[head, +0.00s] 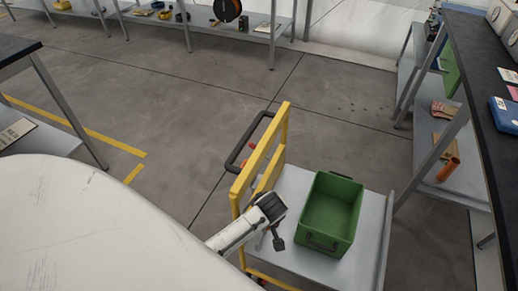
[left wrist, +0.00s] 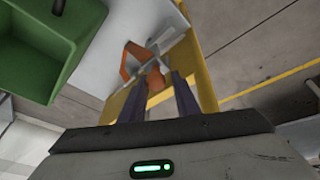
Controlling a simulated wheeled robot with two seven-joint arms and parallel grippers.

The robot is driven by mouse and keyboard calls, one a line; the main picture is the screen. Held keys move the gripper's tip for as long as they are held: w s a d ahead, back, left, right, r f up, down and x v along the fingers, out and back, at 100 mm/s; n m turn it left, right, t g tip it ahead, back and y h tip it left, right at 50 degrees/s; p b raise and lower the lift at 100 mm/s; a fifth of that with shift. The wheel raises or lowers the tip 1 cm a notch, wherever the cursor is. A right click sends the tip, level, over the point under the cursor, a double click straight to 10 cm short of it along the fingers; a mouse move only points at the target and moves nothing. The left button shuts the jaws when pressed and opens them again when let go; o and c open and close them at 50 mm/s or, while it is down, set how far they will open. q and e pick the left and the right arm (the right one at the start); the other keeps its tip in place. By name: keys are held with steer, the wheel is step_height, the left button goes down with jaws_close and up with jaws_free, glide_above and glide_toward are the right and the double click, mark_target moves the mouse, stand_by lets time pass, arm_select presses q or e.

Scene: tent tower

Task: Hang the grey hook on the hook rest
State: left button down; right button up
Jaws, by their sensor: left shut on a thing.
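My left gripper (head: 278,243) is at the yellow frame of a cart, left of a green crate, in the head view. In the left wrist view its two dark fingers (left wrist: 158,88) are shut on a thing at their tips. A grey, thin-armed piece (left wrist: 170,42), which looks like the grey hook, shows at the tips. An orange piece (left wrist: 132,64) is right beside it; I cannot tell whether they touch. The grey hook is too small to make out clearly in the head view. I cannot pick out the hook rest for certain. My right gripper is in neither view.
The cart has a yellow upright frame (head: 263,150), a black handle (head: 238,158) and a grey deck (head: 372,225). The green crate (head: 331,214) on it looks empty. A dark-topped workbench (head: 478,85) stands at right, with shelves below. Open floor lies beyond the cart.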

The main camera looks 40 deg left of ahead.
arm_select(q)
steer(key=shift+f+b, duration=0.7)
steer(key=shift+f, duration=0.2)
steer(key=shift+f+b, duration=0.7)
steer(key=shift+b, duration=0.1)
steer(key=shift+f, duration=0.2)
step_height(320, 180, down, 2)
steer(key=shift+b, duration=0.6)
steer(key=shift+f, duration=0.45)
steer(key=shift+b, duration=0.3)
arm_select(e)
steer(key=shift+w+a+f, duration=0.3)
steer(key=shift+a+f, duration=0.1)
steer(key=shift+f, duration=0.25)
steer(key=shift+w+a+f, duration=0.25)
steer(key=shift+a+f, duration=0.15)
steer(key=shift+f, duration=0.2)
arm_select(q)
steer(key=shift+d+f, duration=0.1)
steer(key=shift+d, duration=0.05)
steer(key=c, duration=1.4)
jaws_free()
steer(key=shift+o, duration=0.7)
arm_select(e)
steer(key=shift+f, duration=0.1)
